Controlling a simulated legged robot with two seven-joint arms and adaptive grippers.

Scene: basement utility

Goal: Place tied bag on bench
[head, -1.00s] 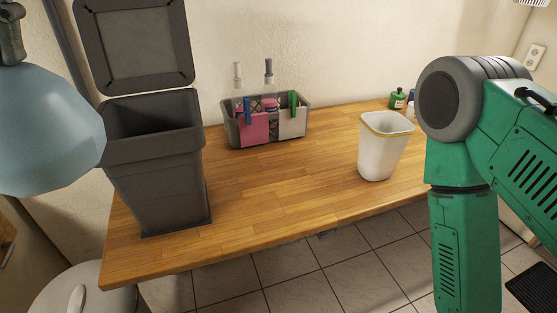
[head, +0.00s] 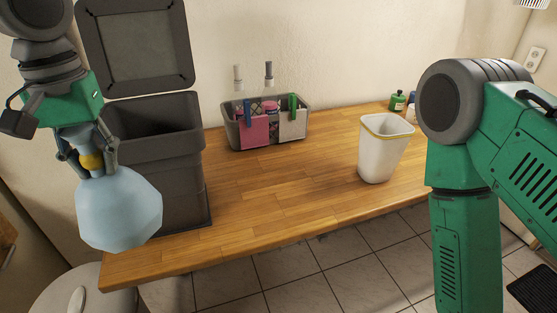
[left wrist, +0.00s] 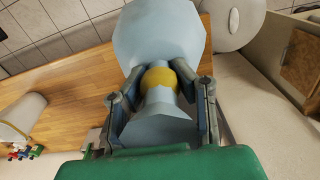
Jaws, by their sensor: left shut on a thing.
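The tied bag (head: 118,212) is pale blue and rounded, with a yellow tie at its neck. My left gripper (head: 88,160) is shut on the bag's neck at the tie, and the bag hangs below it, in front of the dark bin at the bench's left end. In the left wrist view the bag (left wrist: 160,35) and its yellow tie (left wrist: 158,79) show between the fingers of the gripper (left wrist: 160,85). The wooden bench (head: 275,195) runs along the wall. My right arm shows at the right, but its gripper is out of view.
A dark grey bin (head: 180,170) with a raised lid (head: 135,45) stands on the bench's left end. A grey caddy (head: 233,130) with cloths sits at the back. A white bin (head: 383,155) stands at the right, near small bottles (head: 397,101). The bench middle is clear.

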